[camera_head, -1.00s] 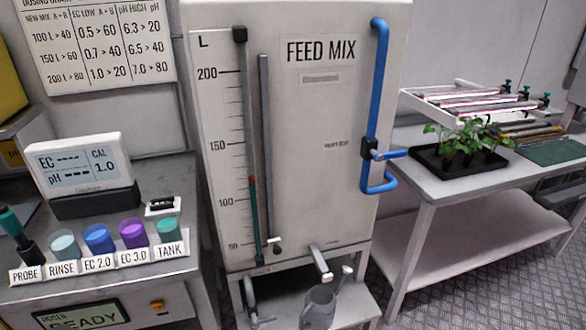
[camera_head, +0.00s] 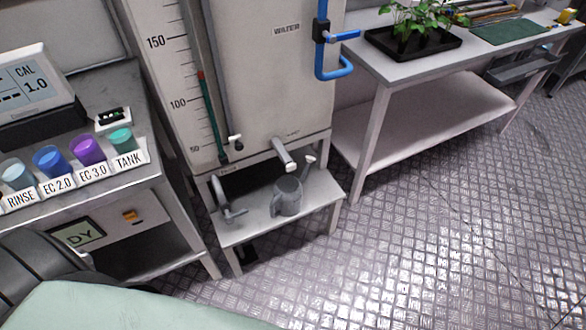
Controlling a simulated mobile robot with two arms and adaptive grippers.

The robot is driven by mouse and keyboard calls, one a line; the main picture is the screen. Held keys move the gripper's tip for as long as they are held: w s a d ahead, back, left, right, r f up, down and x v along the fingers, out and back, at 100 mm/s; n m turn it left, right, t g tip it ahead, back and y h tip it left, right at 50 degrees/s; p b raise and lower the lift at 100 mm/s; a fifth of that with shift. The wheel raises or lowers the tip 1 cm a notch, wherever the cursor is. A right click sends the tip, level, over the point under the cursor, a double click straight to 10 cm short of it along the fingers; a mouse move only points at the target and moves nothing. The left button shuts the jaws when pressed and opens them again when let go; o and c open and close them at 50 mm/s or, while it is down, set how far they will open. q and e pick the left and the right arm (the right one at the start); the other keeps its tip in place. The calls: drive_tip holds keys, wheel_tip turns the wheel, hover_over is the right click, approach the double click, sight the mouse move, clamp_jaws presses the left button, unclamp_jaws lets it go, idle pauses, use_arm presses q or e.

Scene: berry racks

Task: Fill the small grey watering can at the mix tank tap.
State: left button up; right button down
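The small grey watering can (camera_head: 287,197) stands upright on a low grey shelf (camera_head: 250,232) below the mix tank (camera_head: 262,80). Its spout points to the upper right and ends in a pale rose. The tank's grey tap (camera_head: 284,154) sticks out from the lower front of the tank, just above the can. No water stream shows. A grey lever-like fitting (camera_head: 227,203) is at the left of the shelf. The level tube (camera_head: 209,110) shows a column reaching above the 100 mark. Neither of my grippers is in view.
A bench (camera_head: 88,200) with labelled colour cups and a meter stands at the left. A two-tier table (camera_head: 400,68) with a plant tray (camera_head: 412,44) stands at the right. The metal floor (camera_head: 420,240) in front and at the right is clear.

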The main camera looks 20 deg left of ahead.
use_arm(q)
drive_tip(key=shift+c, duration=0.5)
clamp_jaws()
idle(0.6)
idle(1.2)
